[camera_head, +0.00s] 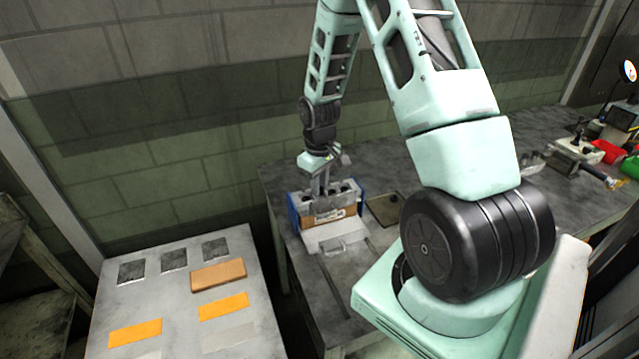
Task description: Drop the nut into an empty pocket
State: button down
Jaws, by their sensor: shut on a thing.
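A box with blue side walls (294,213) and a brown front stands on the grey workbench (385,152). Its grey top shows dark openings, which look like pockets; whether any holds something is too small to tell. My gripper (321,190) points down over the middle of this top, close to it. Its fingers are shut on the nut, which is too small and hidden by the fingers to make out. I cannot tell whether the fingertips are above the top or inside an opening.
A grey table (180,300) at the left bears an orange-brown block (218,275), orange and dark marked patches. A dark flat tray (384,208) lies right of the box. Tools and red items (607,151) crowd the bench's far right. A wall (160,150) stands behind.

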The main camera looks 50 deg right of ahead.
jog(key=c, duration=1.2)
grip_release()
notch_tip(320, 180, up, 17)
jog(key=shift+r+b, duration=0.2)
jog(key=shift+b, duration=1.05)
jog(key=shift+a, duration=0.1)
jog(key=s+a+n, duration=0.2)
jog(key=a, duration=0.9)
jog(key=s+a+n, duration=0.1)
jog(key=s+a, duration=0.1)
jog(key=a, duration=0.9)
jog(key=s+a+n, duration=0.1)
jog(key=s+a, duration=0.3)
jog(key=s, duration=0.1)
jog(key=s+a+f+n, duration=0.1)
jog(key=s+a, duration=0.3)
jog(key=s, duration=0.2)
jog(key=s+a+n, duration=0.2)
jog(key=s+a, duration=0.3)
jog(key=s, duration=0.1)
jog(key=shift+s+a+f+y, duration=0.1)
jog(key=shift+s+f+y, duration=0.1)
jog(key=shift+f+y, duration=0.15)
